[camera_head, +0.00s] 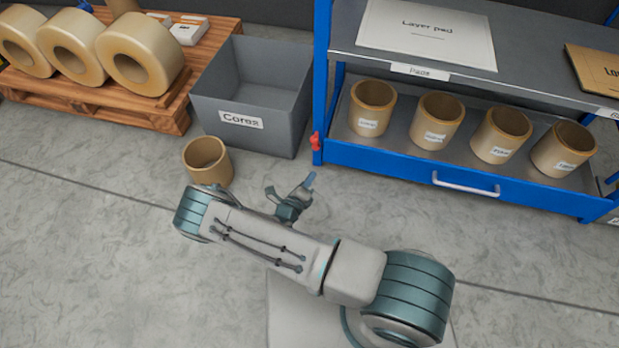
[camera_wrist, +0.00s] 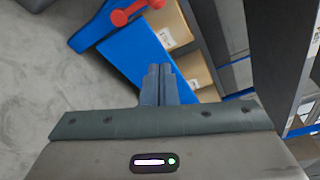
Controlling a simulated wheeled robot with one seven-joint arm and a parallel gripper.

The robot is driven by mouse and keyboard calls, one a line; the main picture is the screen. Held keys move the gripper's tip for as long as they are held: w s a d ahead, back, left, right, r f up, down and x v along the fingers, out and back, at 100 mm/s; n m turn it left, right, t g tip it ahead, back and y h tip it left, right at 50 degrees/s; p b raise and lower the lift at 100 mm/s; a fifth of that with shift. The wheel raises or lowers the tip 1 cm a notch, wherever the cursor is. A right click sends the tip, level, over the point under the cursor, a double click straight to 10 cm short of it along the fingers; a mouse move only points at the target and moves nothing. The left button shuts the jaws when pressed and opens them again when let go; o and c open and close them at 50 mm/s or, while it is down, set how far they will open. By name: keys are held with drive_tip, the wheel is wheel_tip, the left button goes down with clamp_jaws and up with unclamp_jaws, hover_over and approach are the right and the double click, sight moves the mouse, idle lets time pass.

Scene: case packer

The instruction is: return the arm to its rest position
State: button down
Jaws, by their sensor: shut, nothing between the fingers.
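My arm reaches across the lower middle of the head view, with its elbow at the left. My gripper (camera_head: 309,182) shows beyond the forearm, above the floor and left of the blue shelf's lower drawer. In the wrist view my gripper (camera_wrist: 159,72) has its two fingers together, with nothing between them. The fingers point toward the blue frame and tan cores of the shelf. They look apart from these, though the exact distance cannot be told.
A tan core (camera_head: 207,161) stands on the floor near my elbow, before the grey Cores bin (camera_head: 243,138). The blue shelf (camera_head: 400,165) holds several cores, with a layer pad (camera_head: 428,32) above. A pallet (camera_head: 150,112) with large rolls stands left. The floor at lower left is clear.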

drive_tip(key=shift+d, duration=0.2)
drive_tip(key=s+d+r+m+g+h+p, duration=0.1)
drive_tip(key=s+d+r+m+g+p, duration=0.15)
drive_tip(key=r+m+g+p, duration=0.75)
drive_tip(key=s+d+r+m+t, duration=0.1)
drive_tip(key=d+r+m, duration=0.4)
drive_tip(key=r, duration=1.2)
drive_tip(key=s+d+r+m+g+h+p, duration=0.15)
drive_tip(key=r+m+g+p, duration=0.4)
drive_tip(key=r+m, duration=0.55)
drive_tip(key=s+r+m+t+y+p, duration=0.1)
drive_tip(key=s+r+m+y+p, duration=0.2)
drive_tip(key=r, duration=1)
drive_tip(key=s+r+m+t+y+p, duration=0.1)
drive_tip(key=s+r+m+y+p, duration=0.3)
drive_tip(key=s+r+m+p, duration=0.4)
drive_tip(key=s+d+r+m+t+y+p, duration=0.1)
drive_tip(key=s+r+m+y+p, duration=0.3)
drive_tip(key=r, duration=1.5)
drive_tip(key=shift+s+m+p, duration=1)
drive_tip(key=shift+s+p, duration=0.2)
drive_tip(key=shift+p, duration=0.05)
drive_tip(key=c, duration=2.1)
unclamp_jaws()
drive_tip(key=shift+c, duration=0.2)
